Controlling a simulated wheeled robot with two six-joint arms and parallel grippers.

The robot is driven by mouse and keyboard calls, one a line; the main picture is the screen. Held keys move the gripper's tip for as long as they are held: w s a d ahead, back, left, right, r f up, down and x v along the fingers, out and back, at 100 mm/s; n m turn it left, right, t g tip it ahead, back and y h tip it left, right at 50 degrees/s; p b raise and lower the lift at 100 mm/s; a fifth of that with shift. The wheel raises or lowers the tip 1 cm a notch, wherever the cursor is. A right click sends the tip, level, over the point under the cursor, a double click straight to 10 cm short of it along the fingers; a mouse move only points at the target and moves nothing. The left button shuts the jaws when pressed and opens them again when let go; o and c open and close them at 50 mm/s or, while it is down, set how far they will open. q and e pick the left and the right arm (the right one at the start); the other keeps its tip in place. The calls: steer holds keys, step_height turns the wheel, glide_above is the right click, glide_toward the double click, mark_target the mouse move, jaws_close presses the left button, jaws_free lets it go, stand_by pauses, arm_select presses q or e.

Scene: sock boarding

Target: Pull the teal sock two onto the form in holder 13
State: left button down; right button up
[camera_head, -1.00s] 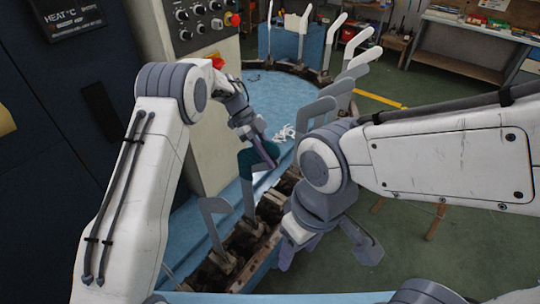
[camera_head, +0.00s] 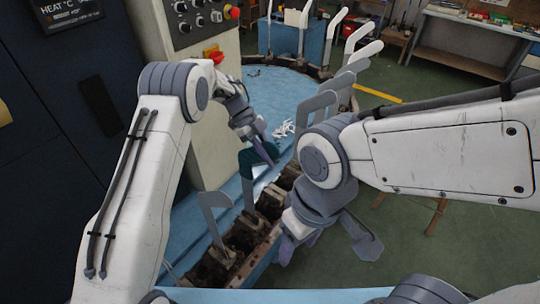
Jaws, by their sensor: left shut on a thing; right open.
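The teal sock (camera_head: 250,160) sits over the upper part of a grey form (camera_head: 247,194) that stands upright in a holder on the rail. My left gripper (camera_head: 267,155) is shut on the teal sock at its upper right side. The gripper hides part of the sock, and I cannot tell how far down the form the sock reaches. My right gripper (camera_head: 325,250) is open and empty, to the right of the rail and lower than the left one. The holder numbers are not readable.
An empty grey form (camera_head: 214,215) stands nearer on the left. More grey forms (camera_head: 318,105) stand farther along the curved row of holders (camera_head: 240,245). White pieces (camera_head: 284,128) lie on the blue table (camera_head: 275,88). A control panel cabinet (camera_head: 200,120) stands behind my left arm.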

mark_target(252, 146)
arm_select(q)
steer(key=shift+f+b, duration=0.3)
steer(key=shift+f, duration=0.55)
steer(key=c, duration=0.7)
jaws_free()
steer(key=shift+c, duration=0.2)
steer(key=shift+w+a+r, duration=0.15)
steer(key=b+v, duration=0.3)
steer(key=v, duration=0.7)
